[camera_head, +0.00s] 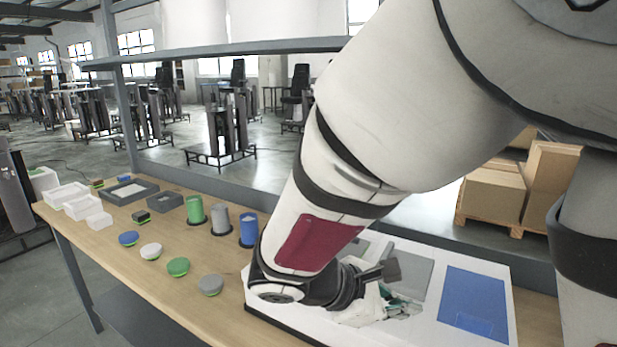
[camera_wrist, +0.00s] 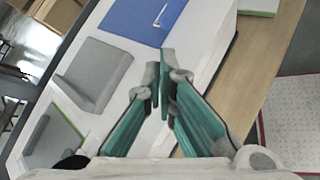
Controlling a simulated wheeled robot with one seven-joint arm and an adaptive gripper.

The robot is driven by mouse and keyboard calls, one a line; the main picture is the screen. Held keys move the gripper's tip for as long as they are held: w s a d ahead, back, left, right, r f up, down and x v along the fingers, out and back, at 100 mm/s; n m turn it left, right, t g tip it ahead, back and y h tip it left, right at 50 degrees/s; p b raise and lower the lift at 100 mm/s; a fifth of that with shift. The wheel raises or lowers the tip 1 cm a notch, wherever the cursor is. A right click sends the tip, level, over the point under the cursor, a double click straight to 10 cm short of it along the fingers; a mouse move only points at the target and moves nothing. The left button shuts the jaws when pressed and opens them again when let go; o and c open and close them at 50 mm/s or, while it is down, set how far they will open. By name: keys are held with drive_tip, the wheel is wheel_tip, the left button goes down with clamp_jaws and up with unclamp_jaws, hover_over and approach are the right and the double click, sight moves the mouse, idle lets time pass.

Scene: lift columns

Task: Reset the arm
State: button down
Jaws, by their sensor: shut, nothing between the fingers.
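My arm reaches down from the upper right in the head view. My gripper (camera_head: 402,307) is low over the white station (camera_head: 430,330), partly hidden by my own wrist. In the wrist view my gripper (camera_wrist: 165,72) has its teal fingers together at the tips, with nothing between them. Beyond the fingers are a grey panel (camera_wrist: 95,70) and a blue panel (camera_wrist: 130,18) on the white surface. The blue panel also shows in the head view (camera_head: 473,300), right of the gripper. I cannot tell whether the fingers touch the surface.
On the wooden table (camera_head: 110,240), left of my arm, stand green (camera_head: 195,210), grey (camera_head: 220,221) and blue (camera_head: 249,229) cylinders. Several round buttons and white trays (camera_head: 66,194) lie further left. A shelf bar (camera_head: 220,48) crosses behind. Cardboard boxes (camera_head: 492,193) stand beyond the table.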

drive_tip(key=s+d+r+m+y, duration=0.2)
drive_tip(key=s+r+m+y, duration=0.2)
drive_tip(key=s+m, duration=0.4)
drive_tip(key=s+d+r+m+y, duration=0.2)
drive_tip(key=s+r+m+y, duration=0.2)
drive_tip(key=s+m+y, duration=0.2)
drive_tip(key=shift+s+d+r+m+t, duration=0.15)
drive_tip(key=shift+s+d+m+t, duration=0.15)
drive_tip(key=shift+s+m, duration=1.05)
drive_tip(key=shift+s+n, duration=0.15)
drive_tip(key=shift+n, duration=0.1)
